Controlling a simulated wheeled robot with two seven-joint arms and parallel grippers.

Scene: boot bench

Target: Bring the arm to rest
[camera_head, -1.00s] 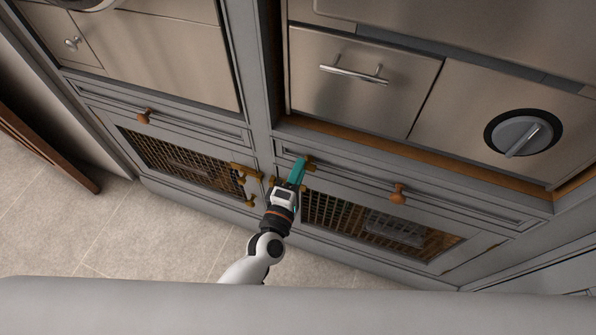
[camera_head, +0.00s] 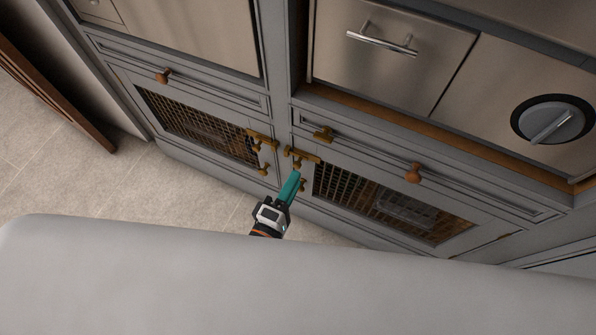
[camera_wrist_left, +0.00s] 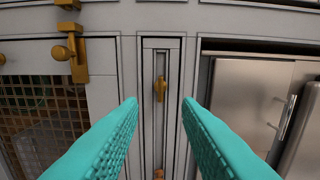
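My left gripper (camera_head: 293,178) has teal fingers and hangs in front of the lower cabinets in the head view, below the brass latches near the centre post. In the left wrist view its two fingers (camera_wrist_left: 160,108) are spread apart with nothing between them. Beyond the gap is a narrow grey panel with a brass knob (camera_wrist_left: 160,88); the fingers appear clear of it. My right gripper is not in view.
Grey cabinets have mesh doors (camera_head: 395,208), wooden drawer knobs (camera_head: 413,173) and brass latches (camera_head: 262,140). Above are steel fronts with a bar handle (camera_head: 382,43) and a dial (camera_head: 552,121). Tiled floor (camera_head: 60,185) is open at left.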

